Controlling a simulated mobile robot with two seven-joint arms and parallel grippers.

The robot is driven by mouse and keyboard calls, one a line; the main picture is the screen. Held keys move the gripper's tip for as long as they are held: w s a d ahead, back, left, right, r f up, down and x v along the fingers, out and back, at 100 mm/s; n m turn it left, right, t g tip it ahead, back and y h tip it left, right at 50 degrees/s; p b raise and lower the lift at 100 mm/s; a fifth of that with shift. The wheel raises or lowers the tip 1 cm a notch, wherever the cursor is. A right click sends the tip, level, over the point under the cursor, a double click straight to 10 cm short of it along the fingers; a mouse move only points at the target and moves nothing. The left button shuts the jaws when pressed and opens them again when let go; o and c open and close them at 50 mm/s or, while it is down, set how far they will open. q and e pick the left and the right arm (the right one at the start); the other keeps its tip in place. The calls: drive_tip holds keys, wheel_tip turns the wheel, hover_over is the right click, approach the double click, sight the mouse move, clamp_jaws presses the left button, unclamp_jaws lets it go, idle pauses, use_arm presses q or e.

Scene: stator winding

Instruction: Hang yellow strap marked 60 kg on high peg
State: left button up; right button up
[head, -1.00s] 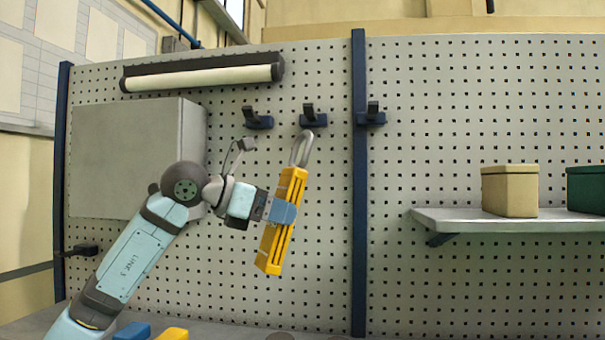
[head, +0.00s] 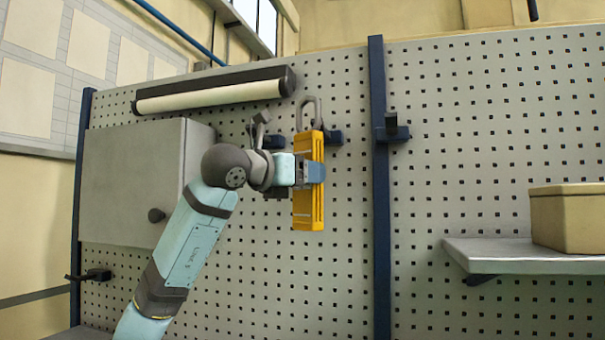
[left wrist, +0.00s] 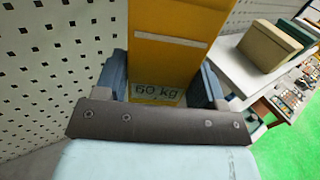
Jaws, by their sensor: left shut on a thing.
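The yellow strap (head: 308,205) hangs upright in my left gripper (head: 312,172), with a grey hook loop (head: 307,112) at its top. In the left wrist view the yellow piece (left wrist: 165,55) reads "60 kg" and sits between the two blue fingers of the left gripper (left wrist: 165,88). The loop is in front of the middle peg (head: 332,137), which it partly hides. I cannot tell whether the loop is around that peg. Another peg (head: 390,128) is on the dark blue post, and a third (head: 273,141) is partly behind my wrist. My right gripper is not in view.
The grey pegboard (head: 480,120) fills the back. A lamp bar (head: 215,92) and a grey cabinet (head: 140,185) are at upper left. A shelf (head: 520,255) with a tan box (head: 570,217) juts out at right.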

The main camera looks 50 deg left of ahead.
use_arm(q)
drive_tip(key=w+a+f+p, duration=0.2)
drive_tip(key=w+a, duration=0.4)
drive_tip(key=w, duration=0.6)
drive_tip(key=shift+w+a+f, duration=0.2)
drive_tip(key=shift+a+f, duration=0.05)
drive_tip(key=shift+a, duration=0.05)
idle(1.2)
idle(0.4)
drive_tip(key=o, duration=1.2)
drive_tip(key=shift+o, duration=0.2)
drive_tip(key=shift+f, duration=0.1)
